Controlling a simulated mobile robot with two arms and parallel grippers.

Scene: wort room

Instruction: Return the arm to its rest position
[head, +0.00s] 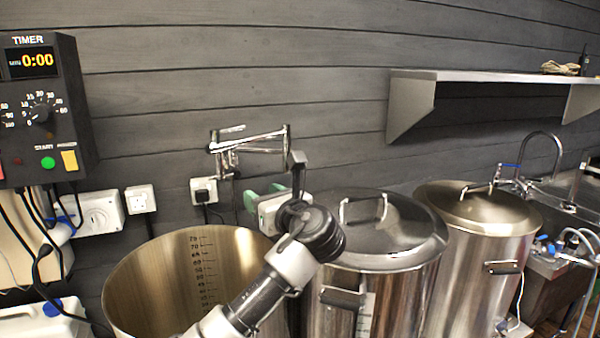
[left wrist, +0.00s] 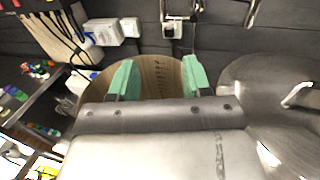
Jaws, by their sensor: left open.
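My left arm comes up from the bottom of the head view. Its gripper (head: 262,192), with green fingers, is raised between the open pot and the lidded pot, near the wall. In the left wrist view the two green fingers (left wrist: 158,82) stand wide apart with nothing between them. The open steel pot (head: 140,285) with a volume scale inside lies beyond the fingers in the wrist view (left wrist: 160,75). My right gripper is in neither view.
A lidded pot (head: 385,250) stands right of my arm, and another lidded pot (head: 480,225) stands farther right. A timer box (head: 40,110) showing 0:00 hangs at left. A folding tap (head: 250,145) is on the wall behind the gripper. A shelf (head: 480,76) juts out at right.

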